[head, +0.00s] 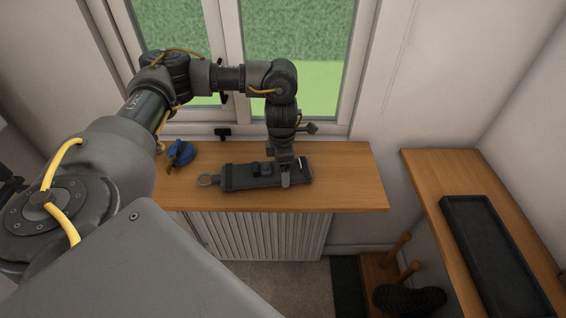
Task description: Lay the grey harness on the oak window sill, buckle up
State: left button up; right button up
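The grey harness (240,180) is a dark, flat strap bundle lying lengthwise on the oak window sill (350,190). My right gripper is out of view.
A blue round object (181,153) lies on the sill left of the harness. The sill's right end is clear. At right are a wooden shelf with a dark tray (495,250), wooden pegs (399,245) and a dark boot (410,299).

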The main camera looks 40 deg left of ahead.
pick_arm(q)
jog(key=shift+f, duration=0.3)
jog(key=o, duration=1.1)
notch_tip(320, 180, up, 11)
jog(key=shift+s+a+f, duration=0.1)
jog(key=shift+s, duration=0.05)
